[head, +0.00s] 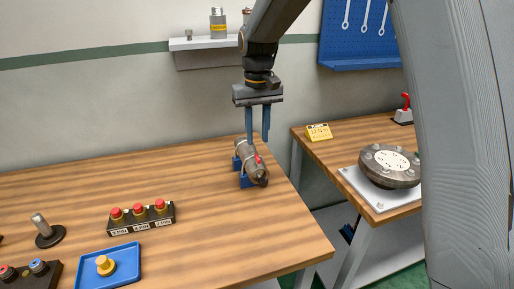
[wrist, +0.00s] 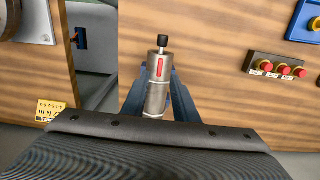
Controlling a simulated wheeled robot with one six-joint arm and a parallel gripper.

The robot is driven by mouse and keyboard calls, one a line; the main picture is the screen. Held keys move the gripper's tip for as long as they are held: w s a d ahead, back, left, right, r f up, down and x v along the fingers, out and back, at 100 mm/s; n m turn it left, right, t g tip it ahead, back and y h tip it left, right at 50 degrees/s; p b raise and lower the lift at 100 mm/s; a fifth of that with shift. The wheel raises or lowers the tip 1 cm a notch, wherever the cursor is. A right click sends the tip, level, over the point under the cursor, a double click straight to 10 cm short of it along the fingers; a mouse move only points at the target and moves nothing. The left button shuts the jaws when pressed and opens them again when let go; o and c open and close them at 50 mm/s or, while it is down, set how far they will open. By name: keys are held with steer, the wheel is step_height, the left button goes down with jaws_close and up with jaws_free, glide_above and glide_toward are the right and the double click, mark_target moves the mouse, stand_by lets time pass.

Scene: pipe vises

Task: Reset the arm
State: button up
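My gripper (head: 257,140) hangs fingers down over the right end of the left wooden table. Its two blue fingers stand apart with a clear gap, with their tips close to a grey metal cylinder (head: 246,155). The cylinder has a red mark and a dark knob at its near end, and rests on a blue holder (head: 246,181). In the wrist view the cylinder (wrist: 157,92) shows between the blue fingers. I cannot tell whether the fingers touch it. My gripper's dark body hides the cylinder's lower part there.
A button box with red buttons (head: 141,217) and a blue tray (head: 88,274) lie left on the table. A gap separates the tables. A shelf (head: 203,43) hangs behind.

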steer(key=shift+r, duration=0.8)
steer(key=s+d+f+m, duration=0.1)
steer(key=s+d+f, duration=0.2)
steer(key=s+d, duration=0.2)
steer(key=s+d+f+m+t, duration=0.1)
steer(key=s+d+f, duration=0.2)
steer(key=s+d, duration=0.3)
steer(key=s+d+f+m, duration=0.1)
steer(key=s+d+f, duration=0.3)
steer(key=s, duration=0.7)
steer(key=shift+s+d, duration=0.3)
steer(key=shift+d, duration=0.7)
steer(key=shift+f, duration=0.1)
